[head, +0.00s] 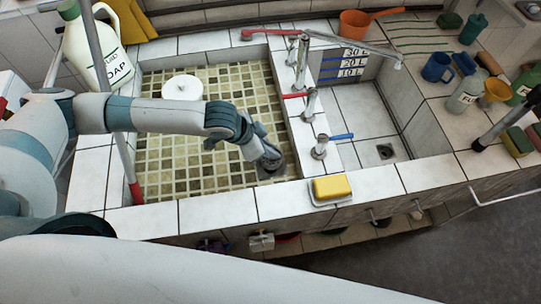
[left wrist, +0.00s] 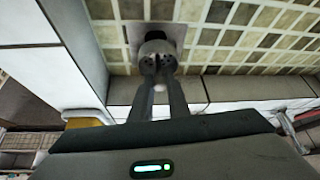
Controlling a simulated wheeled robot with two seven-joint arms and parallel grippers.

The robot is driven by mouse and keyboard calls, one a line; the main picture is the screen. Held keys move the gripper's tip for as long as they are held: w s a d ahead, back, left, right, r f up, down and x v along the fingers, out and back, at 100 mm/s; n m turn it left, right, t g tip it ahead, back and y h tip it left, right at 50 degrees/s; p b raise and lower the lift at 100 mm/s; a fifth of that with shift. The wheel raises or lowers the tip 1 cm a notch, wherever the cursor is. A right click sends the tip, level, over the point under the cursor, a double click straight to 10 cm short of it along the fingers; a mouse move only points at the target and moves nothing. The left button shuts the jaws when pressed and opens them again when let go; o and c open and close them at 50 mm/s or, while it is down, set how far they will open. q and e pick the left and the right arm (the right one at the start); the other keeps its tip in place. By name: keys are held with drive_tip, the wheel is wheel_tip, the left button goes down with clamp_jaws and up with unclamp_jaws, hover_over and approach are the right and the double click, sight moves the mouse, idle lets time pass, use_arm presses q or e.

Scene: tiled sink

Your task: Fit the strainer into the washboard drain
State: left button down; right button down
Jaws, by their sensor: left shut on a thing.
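My left gripper (head: 271,158) reaches down into the tiled left basin, near its front right corner. In the left wrist view its two fingers (left wrist: 157,90) are shut on the strainer (left wrist: 157,50), a small grey rounded piece with dark holes. The drain (left wrist: 133,33) is a square grey plate in the basin floor, and the strainer overlaps it in this view. In the head view the drain (head: 264,174) shows partly under the gripper. I cannot tell whether the strainer is seated or just above the drain. My right gripper is not in view.
A white round lidded thing (head: 182,88) stands in the same basin. A yellow sponge (head: 331,187) lies on the front ledge. Taps (head: 311,105) line the divider, with the right basin (head: 362,124) beyond. A soap bottle (head: 90,45) stands at the back left.

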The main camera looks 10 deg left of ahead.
sight(270, 161)
use_arm(q)
wheel_tip(270, 161, down, 3)
drive_tip(key=shift+f+p, duration=0.1)
drive_tip(key=shift+p, duration=0.5)
drive_tip(key=shift+f+p, duration=0.15)
drive_tip(key=shift+p, duration=0.2)
drive_tip(key=shift+f, duration=0.4)
drive_tip(key=shift+f, duration=0.1)
drive_tip(key=c, duration=1.7)
unclamp_jaws()
